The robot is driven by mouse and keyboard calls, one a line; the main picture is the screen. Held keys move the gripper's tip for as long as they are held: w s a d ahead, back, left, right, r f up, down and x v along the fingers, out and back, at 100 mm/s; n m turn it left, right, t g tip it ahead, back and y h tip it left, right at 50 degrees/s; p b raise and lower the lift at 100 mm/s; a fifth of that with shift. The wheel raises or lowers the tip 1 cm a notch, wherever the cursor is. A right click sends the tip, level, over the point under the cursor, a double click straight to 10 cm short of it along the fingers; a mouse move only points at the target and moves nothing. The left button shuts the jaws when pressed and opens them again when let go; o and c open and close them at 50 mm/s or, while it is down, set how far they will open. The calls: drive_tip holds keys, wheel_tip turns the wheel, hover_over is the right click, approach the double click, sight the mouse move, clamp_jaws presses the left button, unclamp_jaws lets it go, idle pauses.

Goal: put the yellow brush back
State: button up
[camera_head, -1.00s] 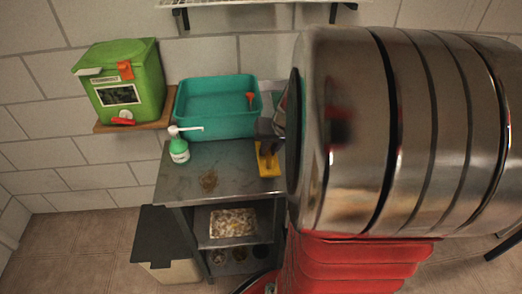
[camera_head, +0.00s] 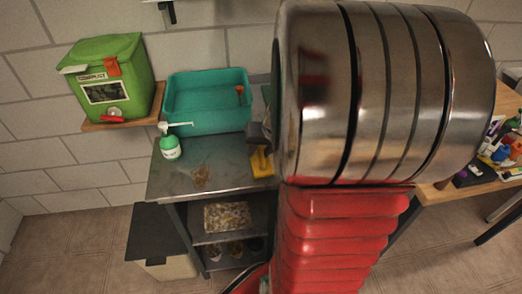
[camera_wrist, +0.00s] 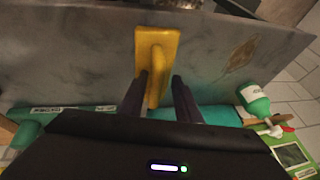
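The yellow brush (camera_head: 262,162) lies on the metal table (camera_head: 220,168) near its right edge. In the wrist view the brush (camera_wrist: 157,45) shows a flat yellow plate with a raised yellow handle. My gripper (camera_wrist: 160,77) is open, with its two dark fingers on either side of the handle; I see a narrow gap at the right finger and cannot tell whether the left one touches. In the head view my gripper (camera_head: 257,136) is just behind the brush, partly hidden by my arm.
A teal basin (camera_head: 207,104) stands at the table's back, with a green-and-white pump bottle (camera_head: 170,146) at the left. A brown stain (camera_head: 201,175) marks the table. A green compost bin (camera_head: 104,80) sits on a wall shelf. A cluttered wooden table (camera_head: 455,186) is at the right.

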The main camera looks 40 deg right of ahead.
drive_tip(key=shift+r, duration=0.1)
drive_tip(key=v, duration=1.2)
idle(0.8)
